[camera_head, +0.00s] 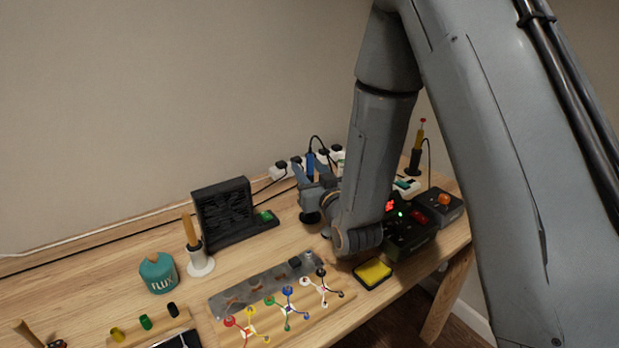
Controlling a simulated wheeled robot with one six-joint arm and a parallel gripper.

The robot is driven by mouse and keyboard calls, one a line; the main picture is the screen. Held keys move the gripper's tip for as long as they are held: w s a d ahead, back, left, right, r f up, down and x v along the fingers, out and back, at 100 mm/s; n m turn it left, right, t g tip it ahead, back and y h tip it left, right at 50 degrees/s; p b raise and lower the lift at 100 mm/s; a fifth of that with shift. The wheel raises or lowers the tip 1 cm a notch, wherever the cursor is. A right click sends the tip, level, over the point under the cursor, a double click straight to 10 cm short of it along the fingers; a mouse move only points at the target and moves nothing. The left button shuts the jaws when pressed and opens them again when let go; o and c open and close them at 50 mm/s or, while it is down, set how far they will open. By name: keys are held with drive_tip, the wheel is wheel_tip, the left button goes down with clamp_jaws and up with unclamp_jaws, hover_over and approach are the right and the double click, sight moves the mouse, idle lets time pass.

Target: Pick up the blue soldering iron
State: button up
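The blue soldering iron (311,163) stands upright toward the back of the bench, with its black cord looping up from its top. Below it is a dark round base (310,216), partly hidden by my gripper. My gripper (306,178) is at the iron, level with the lower part of its blue handle. The grey fingers overlap the handle in this view. I cannot tell whether they touch it or how far apart they are. My wrist and forearm hide the area to the right of the iron.
A black fan unit (224,214), a white stand with a tan-handled tool (196,256) and a teal flux jar (158,273) stand left. A yellow sponge tray (373,272), soldering station (408,238) and yellow iron (419,140) are right. Coloured clips (287,300) lie in front.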

drive_tip(key=shift+x, duration=1.2)
clamp_jaws()
wheel_tip(320, 180, up, 10)
